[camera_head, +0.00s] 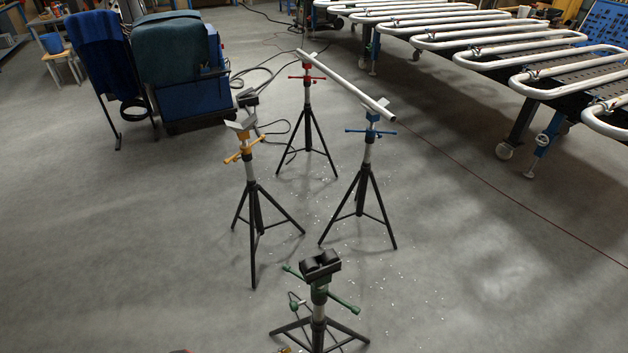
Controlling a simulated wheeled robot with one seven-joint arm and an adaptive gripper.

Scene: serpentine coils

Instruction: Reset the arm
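My gripper and arm are not recognisable in the head view. A straight silver pipe (345,85) lies across the tops of a red-handled tripod stand (307,100) and a blue-handled tripod stand (367,150). A yellow-handled tripod stand (250,165) stands to their left with nothing on its head. A green-handled tripod stand (319,290) stands nearest, with a black two-roller head, also empty. Its feet are partly cut off by the bottom edge.
A long blue-legged table (530,115) carries serpentine coils (520,60) at the upper right. Blue padded seats (185,65) stand at upper left. Dark cables (262,75) lie behind the stands, and a thin red line (480,178) crosses the floor. Floor at left is clear.

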